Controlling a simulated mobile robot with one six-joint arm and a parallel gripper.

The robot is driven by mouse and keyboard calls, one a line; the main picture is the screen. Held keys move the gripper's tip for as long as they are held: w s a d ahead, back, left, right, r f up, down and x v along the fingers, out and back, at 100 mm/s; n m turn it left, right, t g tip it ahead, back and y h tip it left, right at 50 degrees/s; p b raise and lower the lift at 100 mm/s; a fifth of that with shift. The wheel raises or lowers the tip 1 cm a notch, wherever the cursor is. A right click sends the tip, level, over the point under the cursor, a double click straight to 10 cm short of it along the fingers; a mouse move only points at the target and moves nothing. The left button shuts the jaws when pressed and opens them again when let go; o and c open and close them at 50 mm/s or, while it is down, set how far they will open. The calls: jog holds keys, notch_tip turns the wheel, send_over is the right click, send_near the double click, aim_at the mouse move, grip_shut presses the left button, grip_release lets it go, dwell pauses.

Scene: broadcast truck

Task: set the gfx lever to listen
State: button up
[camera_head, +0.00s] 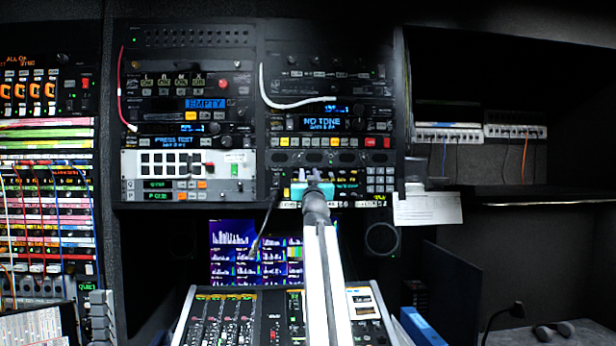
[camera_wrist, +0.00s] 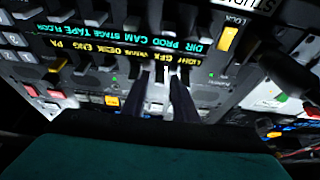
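The intercom panel (camera_head: 345,180) is in the rack, with rows of small levers and lit labels. In the wrist view its labels are upside down, and the gfx label (camera_wrist: 157,57) glows yellow near the middle. A pale lever (camera_wrist: 158,76) shows close to that label, between my two dark fingers; I take it as the gfx lever, but its position is hard to read. My gripper (camera_wrist: 159,85) has its fingers parted around it, with a gap showing. In the head view my gripper (camera_head: 316,181) is at the panel and hides part of it.
A yellow lever (camera_wrist: 228,38) is on the right in the wrist view, and other levers stand close on both sides of the fingers. A mixing desk (camera_head: 245,315) and a monitor (camera_head: 232,240) are below the panel. A paper sheet (camera_head: 428,208) hangs to its right.

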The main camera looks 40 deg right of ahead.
grip_shut()
jog(key=r+g+y+p, duration=0.1)
jog(key=p, duration=0.7)
jog(key=shift+r+p, duration=0.1)
jog(key=shift+p, duration=0.3)
jog(key=shift+r+g+p, duration=0.15)
jog(key=shift+g+p, duration=0.15)
jog(key=shift+p, duration=0.3)
jog(key=shift+r+g+y+p, duration=0.15)
jog(key=shift+g+y+p, duration=0.2)
jog(key=shift+p, duration=0.2)
jog(key=shift+r+g+y+p, duration=0.25)
jog(key=shift+g+y+p, duration=0.25)
jog(key=shift+g+y, duration=0.2)
